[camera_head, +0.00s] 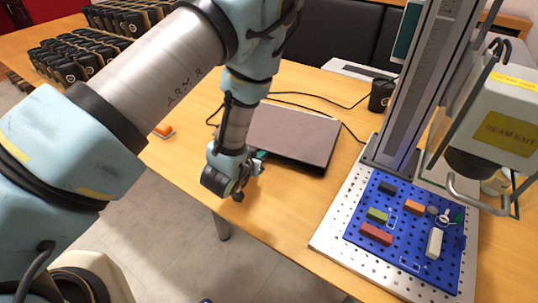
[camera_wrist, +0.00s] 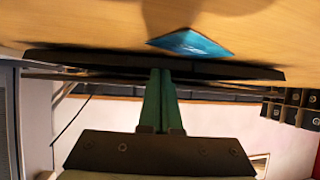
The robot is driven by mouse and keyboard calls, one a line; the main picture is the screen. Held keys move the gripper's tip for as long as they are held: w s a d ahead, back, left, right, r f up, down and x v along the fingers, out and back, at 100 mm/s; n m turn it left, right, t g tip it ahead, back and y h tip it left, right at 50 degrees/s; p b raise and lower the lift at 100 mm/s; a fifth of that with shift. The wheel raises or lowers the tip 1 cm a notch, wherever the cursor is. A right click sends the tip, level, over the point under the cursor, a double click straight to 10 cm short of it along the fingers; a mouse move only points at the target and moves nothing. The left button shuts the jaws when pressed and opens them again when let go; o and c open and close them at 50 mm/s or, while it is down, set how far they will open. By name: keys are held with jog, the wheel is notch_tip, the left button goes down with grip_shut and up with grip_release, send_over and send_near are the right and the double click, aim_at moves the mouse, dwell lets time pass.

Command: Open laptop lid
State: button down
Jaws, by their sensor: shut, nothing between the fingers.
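The laptop (camera_head: 292,132) lies on the wooden table in the head view, a flat slab with a grey-brown lid. Its lid looks down, and any small gap at its edge is too small to tell. In the wrist view a thin dark edge (camera_wrist: 90,63), probably the laptop's, runs across the picture. My gripper (camera_head: 261,156) is at the laptop's near left side, with its teal fingers pointing towards that edge. In the wrist view its green fingers (camera_wrist: 160,76) are together and empty, their tips at the dark edge. Whether they touch it cannot be told.
The laser marker's column (camera_head: 415,80) and perforated plate (camera_head: 330,228) with a blue board (camera_head: 400,250) stand on the right. A black cup (camera_head: 381,95) and cables lie behind the laptop. An orange item (camera_head: 164,130) is at left. Table in front of the laptop is clear.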

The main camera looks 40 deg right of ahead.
jog(key=shift+d+r+p, duration=0.15)
jog(key=shift+r+p, duration=0.2)
jog(key=shift+r, duration=0.4)
jog(key=shift+r+p, duration=0.45)
jog(key=shift+r, duration=0.3)
jog(key=shift+w+d+r+p, duration=0.2)
jog(key=shift+r+p, duration=0.3)
jog(key=shift+r, duration=0.35)
jog(key=shift+w+d+r+p, duration=0.1)
jog(key=shift+d+r+p, duration=0.35)
jog(key=shift+r, duration=0.4)
jog(key=shift+w+d+r+p, duration=0.15)
jog(key=shift+r+p, duration=0.4)
jog(key=shift+r, duration=0.3)
jog(key=shift+s+a+f, duration=0.1)
jog(key=a, duration=0.1)
jog(key=s+a+b, duration=0.1)
jog(key=a, duration=0.1)
jog(key=s+a, duration=0.1)
jog(key=a, duration=0.1)
jog(key=shift+s+a, duration=0.2)
